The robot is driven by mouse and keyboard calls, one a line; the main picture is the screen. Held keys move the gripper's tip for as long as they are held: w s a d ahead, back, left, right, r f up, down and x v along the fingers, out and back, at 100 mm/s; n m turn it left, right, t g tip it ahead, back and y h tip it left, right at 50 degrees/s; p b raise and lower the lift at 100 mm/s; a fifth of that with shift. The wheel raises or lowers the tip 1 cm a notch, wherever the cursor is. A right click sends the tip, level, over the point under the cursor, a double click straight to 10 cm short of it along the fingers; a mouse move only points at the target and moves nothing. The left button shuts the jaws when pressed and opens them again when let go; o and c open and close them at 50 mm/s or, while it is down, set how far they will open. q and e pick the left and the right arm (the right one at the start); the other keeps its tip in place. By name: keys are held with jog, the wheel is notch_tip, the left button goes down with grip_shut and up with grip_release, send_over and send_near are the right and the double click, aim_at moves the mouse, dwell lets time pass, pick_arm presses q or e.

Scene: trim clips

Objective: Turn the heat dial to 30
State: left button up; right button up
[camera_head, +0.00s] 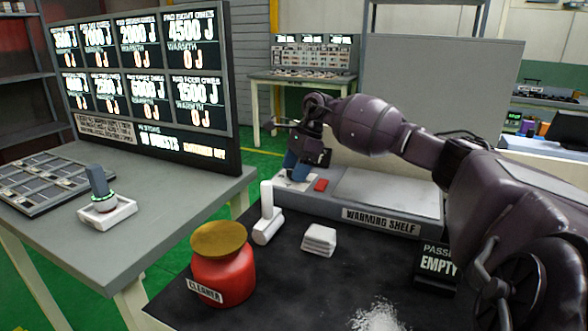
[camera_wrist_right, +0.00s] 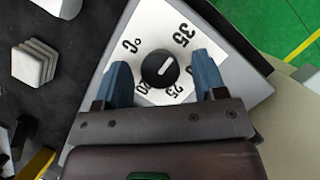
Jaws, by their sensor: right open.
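The heat dial (camera_wrist_right: 160,68) is a round black knob with a white mark, on a white label plate (camera_wrist_right: 152,28) printed with °C, 20, 25 and 35. The white mark lies slantwise, from lower left to upper right. No 30 can be read; the right-hand finger covers part of the plate. My right gripper (camera_wrist_right: 164,82) is open, with one blue finger on each side of the knob and visible gaps to it. In the head view my right gripper (camera_head: 297,166) is over the left end of the warming shelf (camera_head: 385,215) and hides the dial. My left gripper is not in view.
A red button (camera_head: 320,184) sits beside the plate. A stack of white pads (camera_head: 319,240), a white cylinder piece (camera_head: 267,222) and a red cleaner jar (camera_head: 222,270) stand on the black counter. White powder (camera_head: 376,316) lies in front. A display board (camera_head: 145,75) stands at left.

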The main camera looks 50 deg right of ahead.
jog(key=c, duration=0.9)
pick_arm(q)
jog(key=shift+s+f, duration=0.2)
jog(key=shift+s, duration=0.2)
